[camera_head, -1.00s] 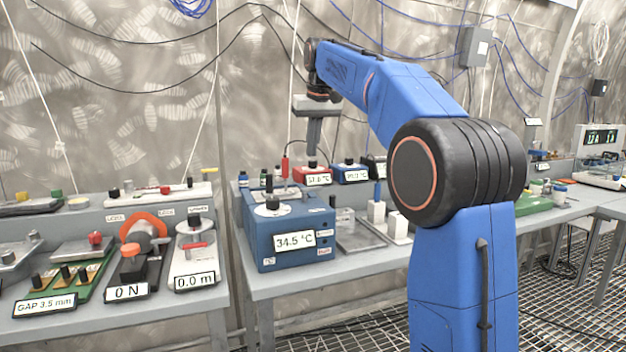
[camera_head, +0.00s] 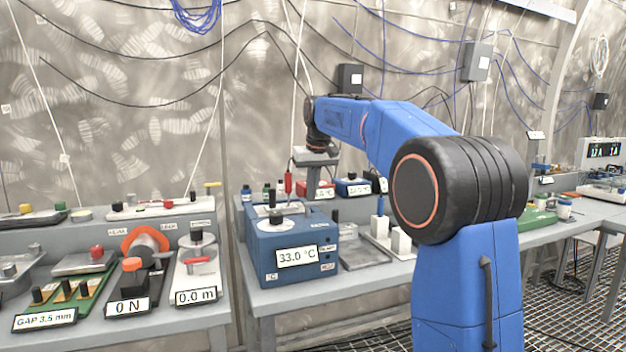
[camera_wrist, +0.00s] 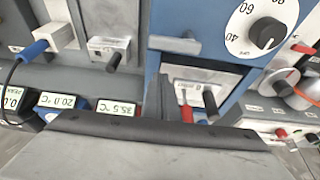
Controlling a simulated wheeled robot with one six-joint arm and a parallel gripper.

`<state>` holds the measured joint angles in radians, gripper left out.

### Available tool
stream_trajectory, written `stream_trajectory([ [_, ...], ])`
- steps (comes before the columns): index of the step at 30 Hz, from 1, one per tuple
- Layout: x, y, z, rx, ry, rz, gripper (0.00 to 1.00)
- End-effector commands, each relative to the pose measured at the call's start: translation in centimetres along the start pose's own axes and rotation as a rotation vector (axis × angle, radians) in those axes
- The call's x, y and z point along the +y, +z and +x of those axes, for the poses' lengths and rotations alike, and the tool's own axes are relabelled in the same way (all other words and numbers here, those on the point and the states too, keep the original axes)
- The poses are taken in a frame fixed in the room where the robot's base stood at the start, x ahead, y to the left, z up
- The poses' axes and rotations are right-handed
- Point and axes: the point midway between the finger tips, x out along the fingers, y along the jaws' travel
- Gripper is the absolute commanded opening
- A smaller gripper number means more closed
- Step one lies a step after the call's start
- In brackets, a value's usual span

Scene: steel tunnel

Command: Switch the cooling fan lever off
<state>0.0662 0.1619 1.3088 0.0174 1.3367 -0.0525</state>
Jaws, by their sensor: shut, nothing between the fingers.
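The blue heater-like box (camera_head: 290,245) on the bench reads 33.0 °C in the head view. It also shows in the wrist view (camera_wrist: 222,75), with a white dial and black knob (camera_wrist: 267,33) on top. A grey bar (camera_wrist: 175,45) lies across the box's edge there; it may be the fan lever, but I cannot read a fan label or tell its setting. My gripper (camera_wrist: 160,103) is shut and empty, pointing down beside the box's back part, apart from the bar in the picture. In the head view my gripper's fingertips are hard to make out behind the box.
A red-handled probe (camera_head: 288,180) and a black-handled one (camera_wrist: 211,105) stand close to my gripper. Small red and blue display boxes (camera_head: 352,187) sit behind. A metal block with a black handle (camera_wrist: 112,52) and white blocks (camera_head: 400,242) are beside the blue box.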

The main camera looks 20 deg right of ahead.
Motion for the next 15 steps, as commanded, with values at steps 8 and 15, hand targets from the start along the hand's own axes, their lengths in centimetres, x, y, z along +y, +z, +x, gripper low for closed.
stream_trajectory([
  [8, 0.0, 2.9, -1.4, 0.003, 0.000, 0.001, 0.00],
  [15, 0.0, 3.5, -1.6, 0.003, 0.001, 0.001, 0.00],
])
